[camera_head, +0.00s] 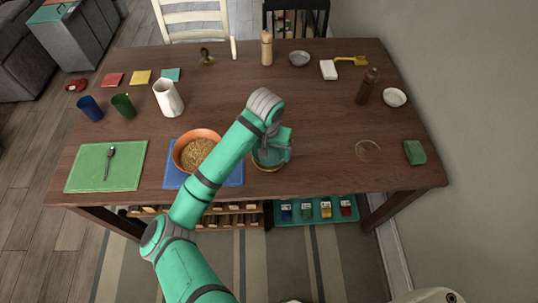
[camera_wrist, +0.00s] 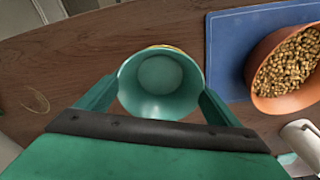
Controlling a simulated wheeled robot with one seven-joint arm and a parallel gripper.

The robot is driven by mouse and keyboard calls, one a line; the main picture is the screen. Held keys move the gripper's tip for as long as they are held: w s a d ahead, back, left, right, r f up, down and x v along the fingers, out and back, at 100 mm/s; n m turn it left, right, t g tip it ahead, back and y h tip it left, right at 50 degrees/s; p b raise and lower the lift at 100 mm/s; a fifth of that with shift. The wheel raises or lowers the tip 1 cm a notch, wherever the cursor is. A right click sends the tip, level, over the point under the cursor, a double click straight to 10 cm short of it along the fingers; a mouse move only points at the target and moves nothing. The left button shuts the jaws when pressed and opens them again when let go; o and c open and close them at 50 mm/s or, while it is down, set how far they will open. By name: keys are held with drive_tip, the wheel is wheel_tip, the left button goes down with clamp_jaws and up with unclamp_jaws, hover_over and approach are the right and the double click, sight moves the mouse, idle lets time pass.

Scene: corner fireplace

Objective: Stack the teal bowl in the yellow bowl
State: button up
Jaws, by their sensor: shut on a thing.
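The teal bowl (camera_head: 262,157) is at the front middle of the wooden table, partly hidden by my arm. In the wrist view the teal bowl (camera_wrist: 160,75) opens toward the camera and is empty. My gripper (camera_wrist: 157,90) is shut on it, with a finger at each side. The yellow bowl (camera_head: 266,169) shows only as a thin yellow edge below the teal bowl; most of it is hidden. In the wrist view a yellow sliver shows along the far rim of the teal bowl. I cannot tell whether the teal bowl rests in the yellow one.
An orange bowl (camera_head: 184,150) of grain stands on a blue mat (camera_head: 232,181) just left of my gripper. A green board (camera_head: 83,172) with a spoon lies farther left. A white pitcher (camera_head: 168,98) stands behind. The table right of my gripper is mostly clear, up to a green sponge (camera_head: 414,152).

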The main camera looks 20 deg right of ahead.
drive_tip(key=shift+w+d+f, duration=0.15)
drive_tip(key=shift+w+f, duration=0.3)
drive_tip(key=shift+f, duration=0.1)
drive_tip(key=f, duration=0.3)
drive_tip(key=shift+w, duration=0.25)
drive_tip(key=shift+f, duration=0.25)
drive_tip(key=shift+c, duration=1.2)
drive_tip(key=shift+f, duration=0.1)
drive_tip(key=c, duration=0.3)
drive_tip(key=o, duration=1.6)
drive_tip(key=shift+o, duration=0.2)
wheel_tip(320, 180, up, 12)
drive_tip(key=s, duration=0.1)
drive_tip(key=s+d+n+t+h, duration=0.25)
drive_tip(key=d+h, duration=0.65)
drive_tip(key=d, duration=0.8)
drive_tip(key=s+a+f+n+t+y, duration=0.3)
drive_tip(key=s+a+f+n+t, duration=0.15)
drive_tip(key=s+a, duration=0.4)
drive_tip(key=s+a+f+n+t+y, duration=0.35)
drive_tip(key=s+a+f+t, duration=0.25)
drive_tip(key=a, duration=0.5)
drive_tip(key=s+a+r+m+t+y, duration=0.1)
drive_tip(key=s+a+r+m+y, duration=0.2)
drive_tip(key=s+a, duration=1.1)
drive_tip(key=s+r, duration=0.2)
drive_tip(key=s, duration=0.1)
drive_tip(key=shift+s+a, duration=0.15)
drive_tip(key=shift+s, duration=0.1)
